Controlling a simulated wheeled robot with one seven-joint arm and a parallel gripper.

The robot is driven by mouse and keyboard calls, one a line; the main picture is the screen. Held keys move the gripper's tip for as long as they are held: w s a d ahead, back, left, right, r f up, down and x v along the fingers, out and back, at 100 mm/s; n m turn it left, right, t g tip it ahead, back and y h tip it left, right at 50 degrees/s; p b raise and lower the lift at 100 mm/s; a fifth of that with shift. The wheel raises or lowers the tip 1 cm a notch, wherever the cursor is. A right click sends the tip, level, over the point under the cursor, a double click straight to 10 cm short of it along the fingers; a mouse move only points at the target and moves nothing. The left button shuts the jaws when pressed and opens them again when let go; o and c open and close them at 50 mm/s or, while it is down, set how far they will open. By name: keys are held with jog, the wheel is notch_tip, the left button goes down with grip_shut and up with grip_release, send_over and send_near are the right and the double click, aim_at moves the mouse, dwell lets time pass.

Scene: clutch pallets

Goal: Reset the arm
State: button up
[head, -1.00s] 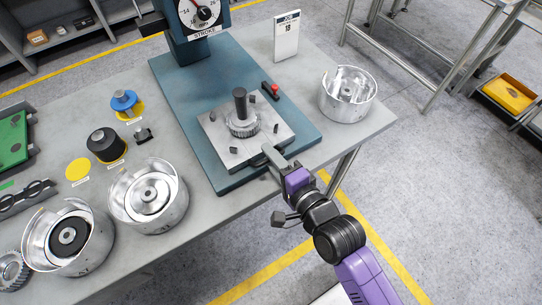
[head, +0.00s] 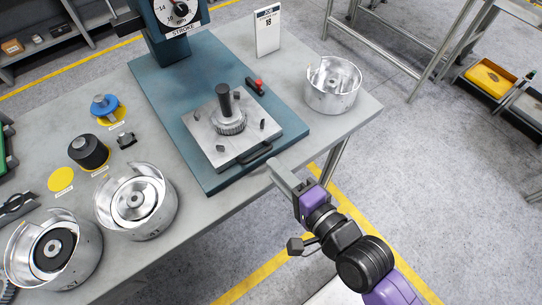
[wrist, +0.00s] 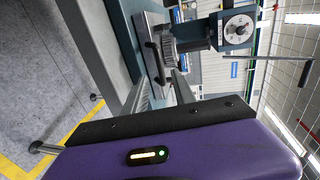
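My gripper (head: 277,169) is off the front edge of the table, pointing toward the press, with nothing held. In the wrist view its two grey fingers (wrist: 163,88) stand apart with a gap between them. The metal pallet plate (head: 211,143) lies on the press's teal base, with a gear and a black-topped post (head: 224,98) standing on it. The plate's black handle (head: 257,154) faces my gripper, and a clear space shows between them. My purple and black arm reaches in from the lower right.
The press (head: 178,42) stands at the back of the table (head: 330,128). A silver housing (head: 333,86) is at the right corner, and two more (head: 136,201) are at the front left. A job card (head: 268,31) stands behind.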

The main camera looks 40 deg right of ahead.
jog(key=s+r+n, duration=0.2)
jog(key=s+n, duration=0.7)
jog(key=s, duration=0.1)
jog(key=s+r+n, duration=0.2)
jog(key=s+n, duration=0.7)
jog(key=s, duration=0.1)
jog(key=shift+d+r+g, duration=0.15)
jog(key=shift+g, duration=0.25)
